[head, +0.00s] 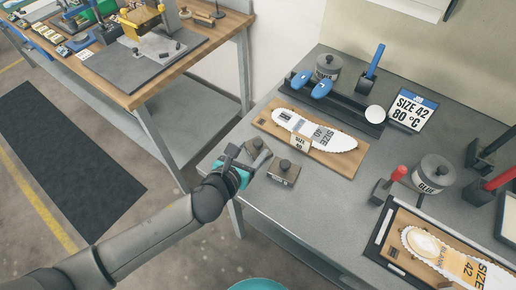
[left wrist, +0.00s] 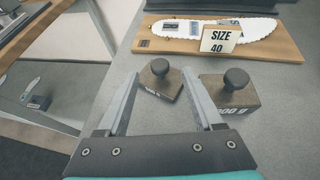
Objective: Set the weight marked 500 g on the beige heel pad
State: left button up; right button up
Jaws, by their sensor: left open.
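Two small block weights with dark round knobs stand at the near left corner of the grey table. The left weight (left wrist: 160,82) has a label too small to read surely; it also shows in the head view (head: 254,145). The right weight (left wrist: 231,92) has a label ending in "00 g", its first digit unclear; it also shows in the head view (head: 283,174). My left gripper (head: 248,158) is open, its fingers reaching to either side of the left weight in the left wrist view (left wrist: 161,90). The beige heel pad (head: 423,244) lies on the size 42 insole at lower right.
A white insole (head: 335,140) lies on a wooden board behind the weights, with a SIZE 40 card (left wrist: 221,39). A black rack (head: 350,117), glue pot (head: 433,172) and red-handled tool (head: 390,184) stand around. The table middle is clear.

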aim_at(257, 144)
pick_arm(q)
jog(key=shift+b+x, duration=0.65)
jog(key=shift+x, duration=1.9)
grip_shut()
jog(key=shift+r, duration=0.15)
